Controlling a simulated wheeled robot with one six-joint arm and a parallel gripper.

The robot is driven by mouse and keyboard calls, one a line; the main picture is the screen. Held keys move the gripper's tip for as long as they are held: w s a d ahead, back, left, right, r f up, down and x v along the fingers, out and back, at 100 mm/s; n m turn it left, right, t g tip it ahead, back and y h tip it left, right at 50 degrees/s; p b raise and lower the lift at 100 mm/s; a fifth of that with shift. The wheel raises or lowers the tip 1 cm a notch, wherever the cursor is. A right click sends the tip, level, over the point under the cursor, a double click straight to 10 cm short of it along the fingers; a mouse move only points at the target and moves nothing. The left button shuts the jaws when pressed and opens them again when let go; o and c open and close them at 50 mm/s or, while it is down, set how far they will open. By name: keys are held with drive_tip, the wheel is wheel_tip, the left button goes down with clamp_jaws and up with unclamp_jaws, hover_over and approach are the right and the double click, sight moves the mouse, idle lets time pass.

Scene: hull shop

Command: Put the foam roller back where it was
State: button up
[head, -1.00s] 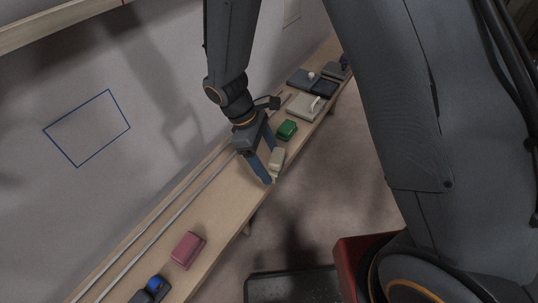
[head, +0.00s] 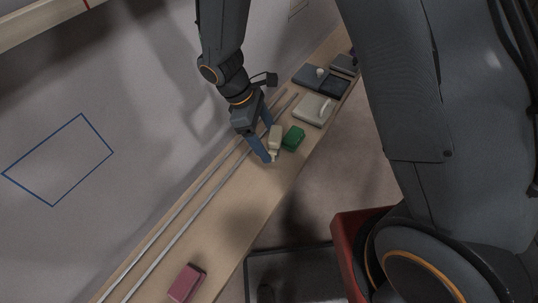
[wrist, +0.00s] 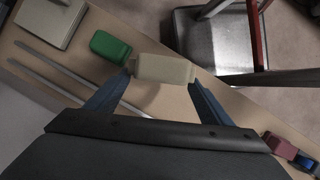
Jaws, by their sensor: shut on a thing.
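I cannot tell whether the roller touches the bench. In the head view it is close beside a green block (head: 293,138); the wrist view shows that block (wrist: 110,46) just left of the roller.
A pale flat case with a handle (head: 313,109) and a dark tray (head: 312,78) are farther along the bench. Two metal rails (head: 190,205) run along its wall side. A pink block (head: 187,283) lies at the near end. Bare wood lies between the pink block and my gripper.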

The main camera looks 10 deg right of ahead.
wheel_tip(320, 180, down, 10)
drive_tip(key=shift+a+r+p, duration=0.1)
drive_tip(key=shift+p, duration=0.2)
drive_tip(key=o, duration=1.2)
drive_tip(key=b+v, duration=0.1)
drive_tip(key=v, duration=1.1)
drive_tip(key=s+d+r+m+y, duration=0.1)
drive_tip(key=s+d+r+m, duration=0.2)
drive_tip(key=d+r+m, duration=0.1)
drive_tip(key=s+d+r+m+y, duration=0.1)
drive_tip(key=s+d+r+m, duration=0.2)
drive_tip(key=d+m, duration=0.3)
drive_tip(key=s+d+r+m+t+y, duration=0.1)
drive_tip(key=s+d+r+m+y, duration=0.1)
drive_tip(key=d+r+m, duration=0.3)
drive_tip(key=s+d, duration=0.1)
drive_tip(key=d, duration=0.3)
drive_tip(key=shift+s+r, duration=0.2)
drive_tip(key=shift+r, duration=0.15)
drive_tip(key=shift+a, duration=0.1)
